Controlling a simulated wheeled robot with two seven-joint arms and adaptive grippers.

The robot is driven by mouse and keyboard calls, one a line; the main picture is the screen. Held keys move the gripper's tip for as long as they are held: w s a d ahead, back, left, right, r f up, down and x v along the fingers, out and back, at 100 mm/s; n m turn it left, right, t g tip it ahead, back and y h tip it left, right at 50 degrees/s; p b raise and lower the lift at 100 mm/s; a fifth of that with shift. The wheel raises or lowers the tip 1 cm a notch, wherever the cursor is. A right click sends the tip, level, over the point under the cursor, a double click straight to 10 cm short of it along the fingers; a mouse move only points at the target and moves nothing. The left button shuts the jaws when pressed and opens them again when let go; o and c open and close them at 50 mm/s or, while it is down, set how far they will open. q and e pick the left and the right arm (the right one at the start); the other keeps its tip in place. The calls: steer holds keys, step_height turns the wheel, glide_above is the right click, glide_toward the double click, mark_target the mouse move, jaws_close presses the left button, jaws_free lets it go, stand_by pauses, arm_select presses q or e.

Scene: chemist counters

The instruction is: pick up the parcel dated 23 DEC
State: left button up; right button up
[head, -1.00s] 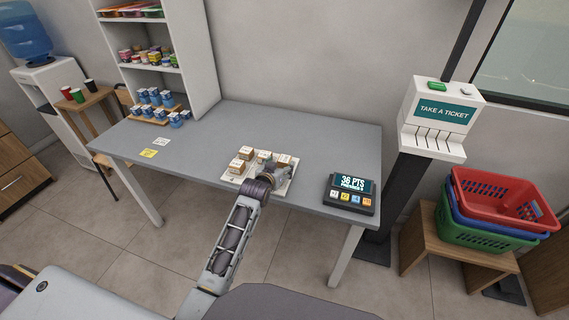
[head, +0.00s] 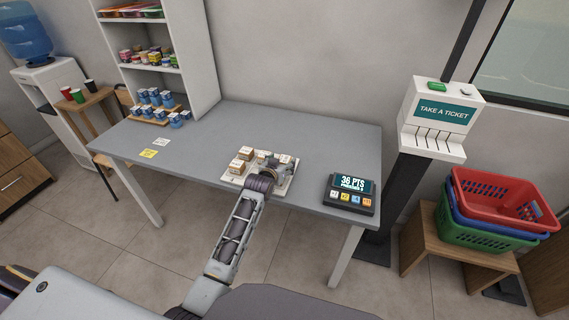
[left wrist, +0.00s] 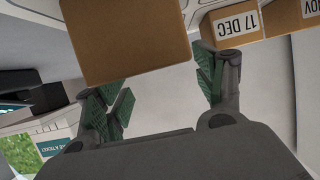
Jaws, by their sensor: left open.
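Several small brown parcels (head: 245,153) sit on a white tray (head: 283,189) on the grey table. My left gripper (head: 268,168) is over the tray among them and hides part of it. In the left wrist view my left gripper (left wrist: 160,94) is open, its green-padded fingers apart with nothing gripped between them. A plain brown parcel (left wrist: 125,40) is close in front, toward the left finger; no date shows on its visible face. A parcel labelled 17 DEC (left wrist: 232,27) is beyond the right finger, and another ending in NOV (left wrist: 308,10) is cut by the edge. I cannot read 23 DEC anywhere.
A points display (head: 351,192) stands right of the tray. Yellow (head: 149,154) and white notes lie at the table's left, near blue-and-white tubs (head: 160,100). A ticket dispenser (head: 440,115) and stacked baskets (head: 500,205) are at the right. The table's middle back is clear.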

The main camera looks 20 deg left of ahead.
mark_target(285, 158)
arm_select(q)
steer(key=shift+x, duration=1.5)
steer(key=shift+a, duration=0.1)
steer(key=c, duration=1.1)
steer(key=shift+w, duration=0.1)
steer(key=shift+c, duration=0.2)
arm_select(e)
steer(key=shift+s+a+f, duration=0.1)
steer(key=shift+s, duration=0.05)
arm_select(q)
steer(key=shift+r, duration=0.1)
step_height(285, 158, up, 9)
steer(key=shift+r, duration=0.4)
arm_select(e)
steer(key=shift+a, duration=0.4)
